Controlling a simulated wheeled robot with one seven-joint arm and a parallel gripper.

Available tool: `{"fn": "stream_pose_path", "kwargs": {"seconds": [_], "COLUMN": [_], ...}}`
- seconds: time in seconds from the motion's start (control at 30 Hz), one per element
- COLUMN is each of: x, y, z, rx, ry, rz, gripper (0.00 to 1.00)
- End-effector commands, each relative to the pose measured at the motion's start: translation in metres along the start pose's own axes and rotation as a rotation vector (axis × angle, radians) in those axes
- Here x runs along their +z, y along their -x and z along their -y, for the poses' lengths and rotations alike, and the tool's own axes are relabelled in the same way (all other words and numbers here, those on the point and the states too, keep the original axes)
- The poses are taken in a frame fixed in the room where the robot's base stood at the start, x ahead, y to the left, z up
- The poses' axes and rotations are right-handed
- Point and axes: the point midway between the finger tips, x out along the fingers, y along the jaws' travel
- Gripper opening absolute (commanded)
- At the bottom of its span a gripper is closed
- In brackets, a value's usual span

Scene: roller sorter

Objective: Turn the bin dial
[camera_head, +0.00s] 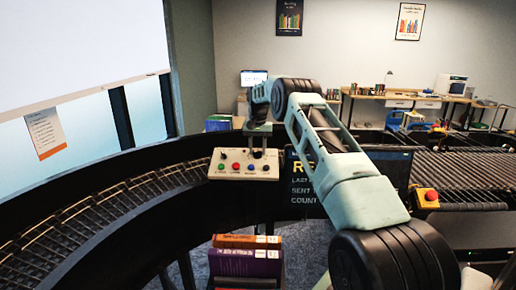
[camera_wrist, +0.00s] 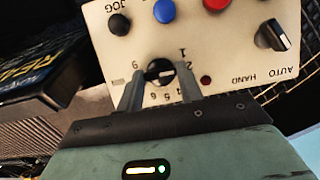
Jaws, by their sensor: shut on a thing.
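The control panel (camera_head: 243,163) is a cream box at the inner edge of the curved conveyor, with coloured buttons. In the wrist view the panel (camera_wrist: 112,62) appears upside down. The bin dial (camera_wrist: 160,72) is a black round knob with a pale pointer, ringed by numbers. My gripper (camera_wrist: 158,88) is shut on the bin dial, one finger on each side of it. In the head view my gripper (camera_head: 258,150) reaches down to the panel from above, and my arm hides part of the scene. The dial is mostly hidden there.
The panel also has a blue button (camera_wrist: 164,11), a black JOG button (camera_wrist: 119,24) and an AUTO/HAND switch (camera_wrist: 272,36) near the dial. A dark display screen (camera_head: 302,187) stands right of the panel. A red button on a yellow box (camera_head: 428,197) sits by the right rollers.

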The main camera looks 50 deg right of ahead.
Motion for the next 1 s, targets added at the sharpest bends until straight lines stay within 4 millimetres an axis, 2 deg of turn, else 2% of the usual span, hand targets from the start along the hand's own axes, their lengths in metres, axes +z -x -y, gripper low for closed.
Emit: {"fn": "stream_pose_path", "kwargs": {"seconds": [0.5, 1.0], "x": [-0.0003, 0.0000], "y": [0.0013, 0.0013], "z": [0.0040, 0.0046], "rx": [0.162, 0.215], "ry": [0.388, 0.519], "rz": [-0.006, -0.007], "gripper": [0.14, 0.13]}}
